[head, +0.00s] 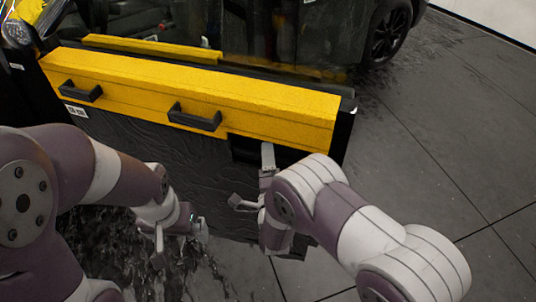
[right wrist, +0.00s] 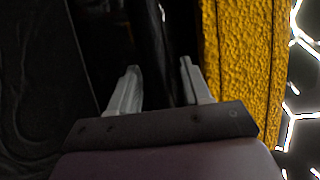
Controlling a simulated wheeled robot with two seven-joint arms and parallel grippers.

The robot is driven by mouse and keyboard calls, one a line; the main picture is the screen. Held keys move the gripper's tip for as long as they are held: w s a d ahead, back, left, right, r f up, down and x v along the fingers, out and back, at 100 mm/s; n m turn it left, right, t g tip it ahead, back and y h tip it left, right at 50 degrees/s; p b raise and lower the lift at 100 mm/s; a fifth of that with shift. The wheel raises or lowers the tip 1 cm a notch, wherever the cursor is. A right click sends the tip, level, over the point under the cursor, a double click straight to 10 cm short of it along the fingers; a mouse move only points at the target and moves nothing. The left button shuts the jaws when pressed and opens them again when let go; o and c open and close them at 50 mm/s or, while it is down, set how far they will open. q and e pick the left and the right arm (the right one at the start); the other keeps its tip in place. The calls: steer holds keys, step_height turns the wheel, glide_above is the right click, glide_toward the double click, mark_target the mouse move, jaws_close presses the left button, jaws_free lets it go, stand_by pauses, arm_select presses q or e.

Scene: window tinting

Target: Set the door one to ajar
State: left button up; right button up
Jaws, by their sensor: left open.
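The door (head: 160,145) has a dark lower panel, a yellow upper band (head: 250,95) and two black pull handles, one at the left (head: 80,91) and one nearer the middle (head: 194,117). A dark recess lies below the band's right part. My right gripper (head: 258,172) is at this recess, with one pale finger reaching up to it. In the right wrist view its fingers (right wrist: 160,66) stand apart, with a dark upright bar (right wrist: 150,35) seen between them; contact cannot be told. My left gripper (head: 180,235) is open and empty, low in front of the dark panel. The door's opening angle is unclear.
A dark car with a wheel (head: 388,35) stands behind the door. A second yellow strip (head: 150,48) lies behind the band. Dark tiled floor (head: 450,130) is clear on the right. The floor at lower left looks wet.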

mark_target(287, 153)
jaws_close()
steer(key=w+d+b, duration=0.1)
steer(key=w, duration=0.2)
steer(key=w+d+y+b, duration=0.1)
steer(key=w, duration=0.3)
steer(key=w+d+n+y+b, duration=0.1)
steer(key=w+b, duration=0.1)
steer(key=w, duration=0.1)
steer(key=shift+w+d+f, duration=0.15)
steer(key=shift+f, duration=0.1)
steer(key=shift+r, duration=0.2)
steer(key=shift+o, duration=0.7)
jaws_free()
steer(key=v, duration=1.2)
steer(key=shift+s+d+r+p, duration=0.1)
steer(key=shift+s+d+p, duration=0.05)
steer(key=shift+s+p, duration=0.25)
